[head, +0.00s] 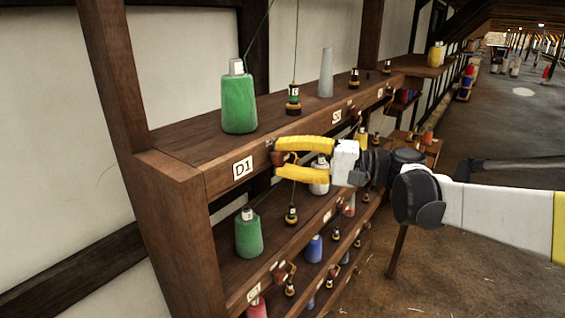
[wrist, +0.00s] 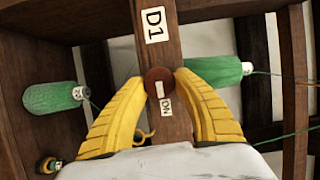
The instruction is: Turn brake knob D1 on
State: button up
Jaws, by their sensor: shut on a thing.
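Brake knob D1 is a round brown knob (wrist: 157,76) on the front edge of the wooden shelf. It also shows in the head view (head: 277,158), between my fingertips. A white mark on its face lies toward the small ON label (wrist: 167,107) in the wrist view. The white D1 label (wrist: 154,24) is on the same board, beside the knob. My gripper (head: 281,157), with yellow fingers, is shut on the knob, one finger on each side; it fills the lower wrist view (wrist: 160,80). The fingers partly hide the knob in the head view.
A green thread cone (head: 239,103) stands on the top shelf behind D1, with another green cone (head: 248,233) on the shelf below. A grey cone (head: 326,73) and the S1 label (head: 337,116) are farther along. The floor at right is largely open.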

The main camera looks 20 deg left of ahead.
dwell(0.6)
jog(key=o, duration=1.2)
jog(key=d, duration=1.2)
